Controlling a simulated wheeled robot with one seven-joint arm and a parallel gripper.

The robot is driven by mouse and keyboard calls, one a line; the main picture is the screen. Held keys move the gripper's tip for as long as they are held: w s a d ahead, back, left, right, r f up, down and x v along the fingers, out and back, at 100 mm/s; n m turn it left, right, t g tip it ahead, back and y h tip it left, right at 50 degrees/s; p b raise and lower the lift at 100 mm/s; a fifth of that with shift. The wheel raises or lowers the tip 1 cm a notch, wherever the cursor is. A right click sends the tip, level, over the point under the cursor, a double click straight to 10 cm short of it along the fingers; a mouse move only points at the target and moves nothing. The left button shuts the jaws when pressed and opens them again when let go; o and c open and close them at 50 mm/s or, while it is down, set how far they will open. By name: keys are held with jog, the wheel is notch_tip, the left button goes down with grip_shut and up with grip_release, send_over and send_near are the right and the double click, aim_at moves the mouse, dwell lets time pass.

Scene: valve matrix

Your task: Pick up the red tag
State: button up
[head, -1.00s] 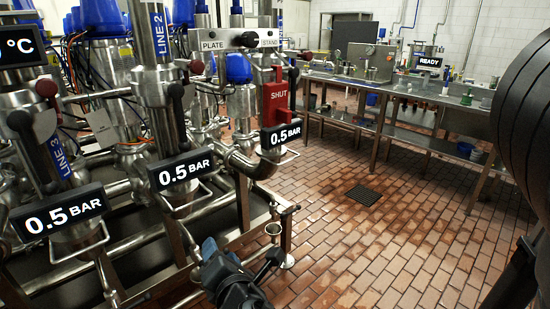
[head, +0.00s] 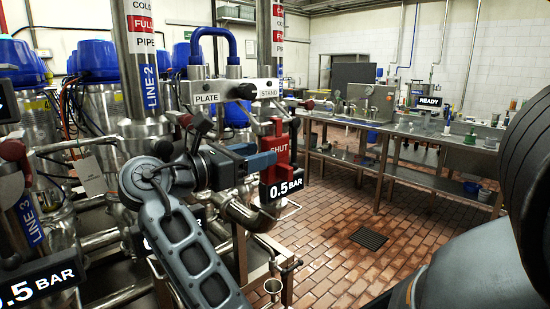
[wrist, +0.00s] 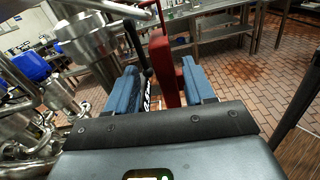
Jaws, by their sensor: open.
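The red tag (head: 281,128), marked SHUT, hangs upright on the pipework just above a 0.5 BAR display (head: 282,186). My gripper (head: 268,158) reaches in from the left in the head view, with its blue fingertips at the tag's lower left and hiding part of it. In the wrist view the red tag (wrist: 164,68) stands between the two spread blue fingers of my gripper (wrist: 162,88). The fingers are open. I cannot tell whether either one touches the tag.
A panel with PLATE and STAND labels (head: 233,91) and a dark knob is just above my gripper. Steel pipes (head: 140,70) and blue-capped valves crowd the left. A steel bench (head: 400,130) stands behind at right. Tiled floor (head: 330,260) is open, with a drain (head: 369,238).

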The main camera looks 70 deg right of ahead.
aim_at(280, 148)
jog(key=x, duration=0.7)
jog(key=shift+p, duration=0.3)
grip_shut()
